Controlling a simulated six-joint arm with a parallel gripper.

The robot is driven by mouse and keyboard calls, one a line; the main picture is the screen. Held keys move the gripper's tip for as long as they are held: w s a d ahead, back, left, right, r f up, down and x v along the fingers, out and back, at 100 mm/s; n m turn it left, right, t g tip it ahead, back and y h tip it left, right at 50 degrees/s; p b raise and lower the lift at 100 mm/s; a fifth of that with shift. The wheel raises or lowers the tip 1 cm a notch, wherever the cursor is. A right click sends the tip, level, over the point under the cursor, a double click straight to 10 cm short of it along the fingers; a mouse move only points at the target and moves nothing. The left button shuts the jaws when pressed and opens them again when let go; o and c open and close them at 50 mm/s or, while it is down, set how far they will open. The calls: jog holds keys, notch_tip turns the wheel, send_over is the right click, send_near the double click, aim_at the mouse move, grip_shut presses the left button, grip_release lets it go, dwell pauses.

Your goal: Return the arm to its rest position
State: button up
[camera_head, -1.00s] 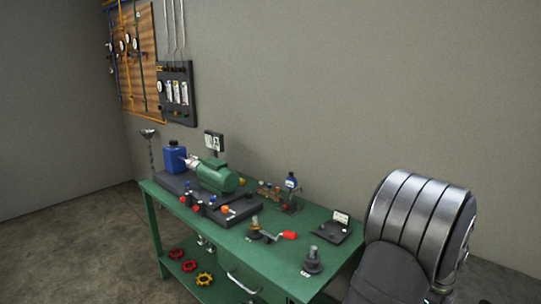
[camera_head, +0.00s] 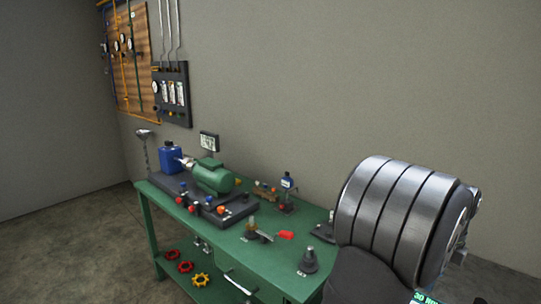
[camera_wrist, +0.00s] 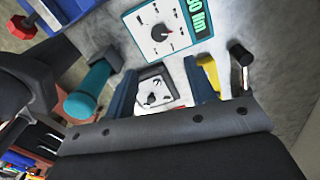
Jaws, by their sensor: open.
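My gripper (camera_wrist: 160,66) shows in the wrist view with two dark blue fingers spread apart. Nothing is held between them. Behind the gap is a small pale panel with a dark dial (camera_wrist: 152,92), apart from the fingers as far as I can tell. My gripper is not visible in the head view, where a large ribbed silver part of my arm fills the right side, in front of the bench's right end. The green workbench (camera_head: 232,232) stands left of it.
On the bench are a green motor (camera_head: 212,177), a blue container (camera_head: 171,159) and a red-handled part (camera_head: 285,235). The wrist view shows a pale panel with a green display (camera_wrist: 165,30), a teal cylinder (camera_wrist: 88,98) and a black-knobbed lever (camera_wrist: 241,60).

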notch_tip(320, 180, down, 14)
jog(key=shift+r, duration=0.1)
jog(key=shift+r+n, duration=0.2)
jog(key=shift+n, duration=0.2)
jog(key=n, duration=0.3)
jog(key=shift+n, duration=0.4)
jog(key=n, duration=0.8)
jog(key=shift+n, duration=2.4)
